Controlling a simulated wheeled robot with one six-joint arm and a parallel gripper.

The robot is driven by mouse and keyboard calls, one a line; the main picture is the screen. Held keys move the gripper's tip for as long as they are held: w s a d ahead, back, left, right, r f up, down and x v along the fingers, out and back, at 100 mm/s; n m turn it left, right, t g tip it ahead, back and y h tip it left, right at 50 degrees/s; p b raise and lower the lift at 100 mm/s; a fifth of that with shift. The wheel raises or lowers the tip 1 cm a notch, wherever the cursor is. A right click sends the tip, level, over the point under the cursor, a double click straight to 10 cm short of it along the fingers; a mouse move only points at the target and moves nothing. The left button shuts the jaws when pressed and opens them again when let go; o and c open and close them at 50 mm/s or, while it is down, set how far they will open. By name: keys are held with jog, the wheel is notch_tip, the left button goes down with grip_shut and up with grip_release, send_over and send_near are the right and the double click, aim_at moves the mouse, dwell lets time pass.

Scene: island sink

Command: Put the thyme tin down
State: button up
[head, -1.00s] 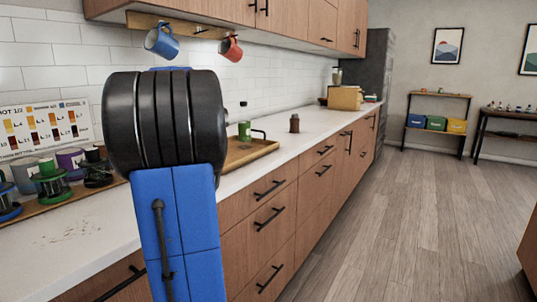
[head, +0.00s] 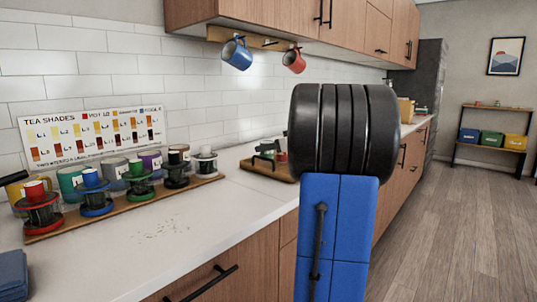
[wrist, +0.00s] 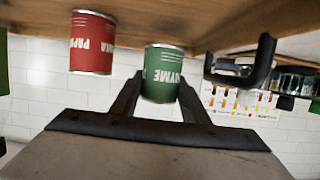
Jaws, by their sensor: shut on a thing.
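The green thyme tin (wrist: 163,72) is between the fingers of my gripper (wrist: 160,88) in the wrist view, and the gripper is shut on it. Its label reads upside down in that view. A wooden surface (wrist: 215,18) spans the top of the wrist view, close to the tin's upper end; I cannot tell whether they touch. A red paprika tin (wrist: 92,42) is to the left of the thyme tin, with a gap between them. In the head view my arm's dark wrist part hides the gripper and the tin.
A tea shades chart (head: 92,132) leans at the wall behind a wooden board (head: 128,205) of cups and drippers. A wooden tray (head: 262,170) lies farther along the counter, partly hidden. The front counter (head: 190,232) is mostly clear. Blue (head: 236,53) and red mugs (head: 294,61) hang above.

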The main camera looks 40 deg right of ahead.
jog(key=shift+f, duration=1.1)
jog(key=shift+f, duration=0.1)
jog(key=o, duration=1.2)
jog(key=shift+a, duration=0.1)
jog(key=shift+s, duration=0.15)
jog(key=v, duration=1.1)
jog(key=shift+s+r, duration=0.25)
jog(key=shift+s, duration=0.05)
